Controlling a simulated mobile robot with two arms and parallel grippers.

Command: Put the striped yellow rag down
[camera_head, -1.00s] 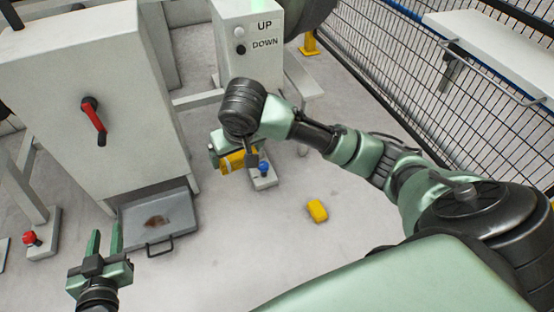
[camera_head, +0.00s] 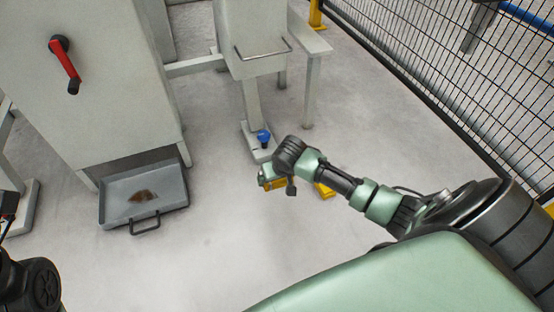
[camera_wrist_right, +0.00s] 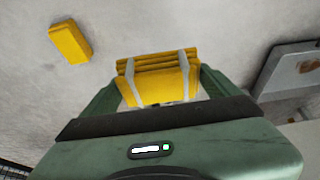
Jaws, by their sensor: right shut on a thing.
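The striped yellow rag (camera_wrist_right: 158,80), folded with pale grey stripes, is held between the green fingers of my right gripper (camera_wrist_right: 155,95) in the right wrist view. In the head view, my right gripper (camera_head: 266,178) is low over the floor, with part of the rag (camera_head: 275,185) showing beneath it. I cannot tell whether the rag touches the floor. My left gripper is out of view; only a dark part of my left arm shows at the lower left.
A plain yellow block (camera_wrist_right: 70,42) lies on the floor nearby; my arm partly covers it in the head view (camera_head: 324,190). A grey tray (camera_head: 115,212) with a brown patch sits under the cabinet. A blue knob (camera_head: 263,136) stands on a foot just behind. Open floor lies in front.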

